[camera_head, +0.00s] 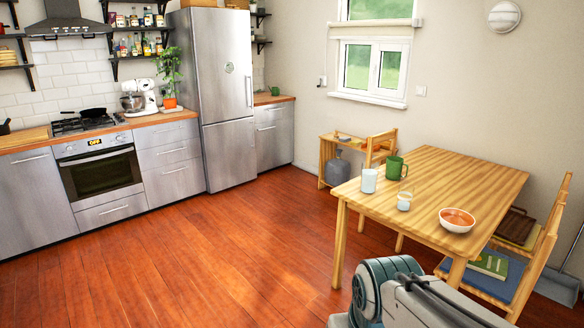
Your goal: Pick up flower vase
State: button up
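I cannot pick out a flower vase with certainty. A leafy green plant (168,68) stands upright in a small orange pot (169,103) on the kitchen counter, between the stand mixer and the fridge. On the wooden table (440,180) stands a plain pale cylindrical vessel (369,181), with no flowers visible in it. Part of my arm shows at the bottom edge, in front of the table. My gripper and its fingertips are not in view.
The table also holds a green mug (394,167), a small glass (404,201) and a bowl (457,220). Chairs (503,285) stand beside it. A white stand mixer (139,96), stove (88,123) and steel fridge (218,90) line the back. The wooden floor (200,255) between is clear.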

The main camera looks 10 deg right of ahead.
aim_at(405, 198)
jog(key=z, duration=0.7)
jog(key=i, duration=1.7)
jog(key=z, duration=1)
jog(key=i, duration=0.75)
jog(key=u, duration=0.05)
